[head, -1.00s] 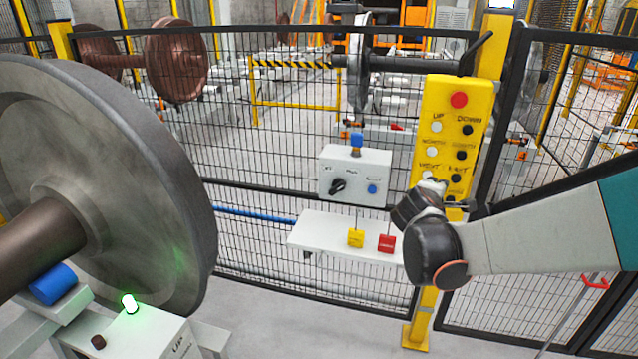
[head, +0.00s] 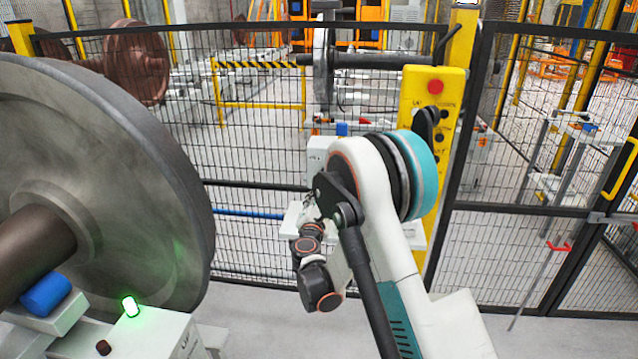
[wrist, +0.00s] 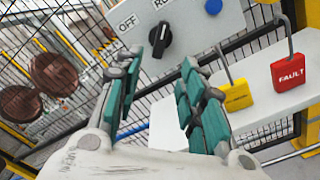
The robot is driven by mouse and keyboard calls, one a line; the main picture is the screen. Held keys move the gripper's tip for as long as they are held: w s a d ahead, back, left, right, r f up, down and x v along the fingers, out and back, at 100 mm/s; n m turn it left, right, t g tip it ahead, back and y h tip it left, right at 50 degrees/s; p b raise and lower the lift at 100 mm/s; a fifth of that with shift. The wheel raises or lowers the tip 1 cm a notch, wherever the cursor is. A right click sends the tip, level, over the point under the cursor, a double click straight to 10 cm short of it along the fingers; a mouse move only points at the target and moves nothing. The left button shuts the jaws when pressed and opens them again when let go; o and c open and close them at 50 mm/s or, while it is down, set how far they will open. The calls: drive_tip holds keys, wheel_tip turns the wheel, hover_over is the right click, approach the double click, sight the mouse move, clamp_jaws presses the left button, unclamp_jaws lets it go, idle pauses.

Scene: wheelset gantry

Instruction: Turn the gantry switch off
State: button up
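The grey switch box (wrist: 205,25) fills the top of the wrist view. Its black rotary knob (wrist: 160,38) sits below a partly cut-off label starting "RU", with OFF to its left. The knob's bar is nearly upright in the picture, its upper end towards the "RU" label. My gripper (wrist: 162,62) is open, its teal-padded fingers apart with nothing between them. The knob shows beyond the gap between the fingertips; contact cannot be told. In the head view my arm hides the knob and most of the box (head: 317,148).
A yellow padlock (wrist: 236,96) and a red FAULT padlock (wrist: 290,72) are right of my fingers, by a white shelf (wrist: 165,125). A yellow button pendant (head: 420,85) stands behind my arm on the mesh fence (head: 250,160). A large wheel (head: 150,150) and green lamp (head: 130,306) are left.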

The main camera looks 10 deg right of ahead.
drive_tip(key=b+x, duration=0.2)
drive_tip(key=x, duration=1.1)
drive_tip(key=shift+b, duration=0.35)
drive_tip(key=shift+d, duration=0.1)
drive_tip(key=shift+c, duration=0.6)
clamp_jaws()
